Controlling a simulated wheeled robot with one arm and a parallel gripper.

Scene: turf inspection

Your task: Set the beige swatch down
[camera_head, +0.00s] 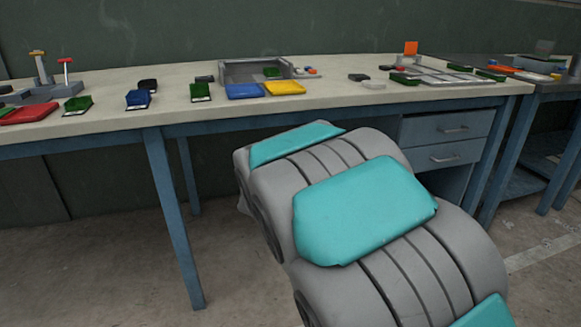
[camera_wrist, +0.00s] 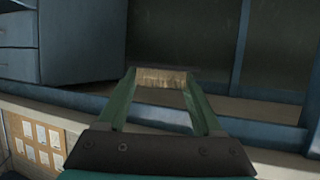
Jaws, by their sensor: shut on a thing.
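The beige swatch (camera_wrist: 161,78) shows in the wrist view as a small, flat tan piece between the tips of my gripper (camera_wrist: 161,84). The two green fingers are shut on it, one at each side. The swatch is held in the air, and in the picture it lies in front of blue framework and a dark background. In the head view my own arm fills the middle foreground, and neither the gripper nor the beige swatch can be seen there.
A long workbench (camera_head: 330,100) carries several green, blue and dark swatches, a yellow swatch (camera_head: 285,88), a grey open tray (camera_head: 222,72), a divided panel (camera_head: 445,76) and a small stand (camera_head: 40,93). Bare bench top shows along the front and between items. Drawers (camera_head: 445,128) are below right.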

